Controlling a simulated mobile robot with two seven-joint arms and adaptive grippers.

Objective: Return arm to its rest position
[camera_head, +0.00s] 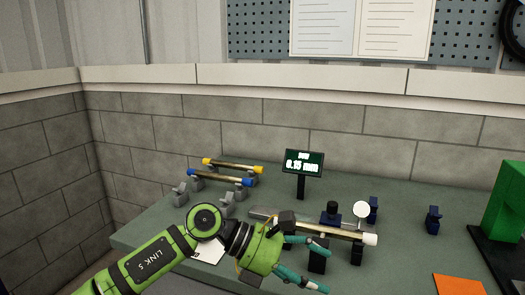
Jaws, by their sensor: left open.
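My left arm comes in from the lower left, and its green gripper (318,266) hangs over the front middle of the table. Its two teal fingers are spread apart with nothing seen between them. A brass-coloured rod with a white end cap (370,239) lies level on dark supports just behind and above the fingers in the picture. The gripper appears apart from the rod, though the overlap hides part of the supports. My right gripper is not in view.
Yellow-capped (233,164) and blue-capped (221,177) rods rest on grey holders at the left. A small display (303,162) stands behind the white-capped rod. Dark blue blocks (433,219), an orange sheet (459,285) and a green machine (505,215) are at the right. A brick wall bounds the back.

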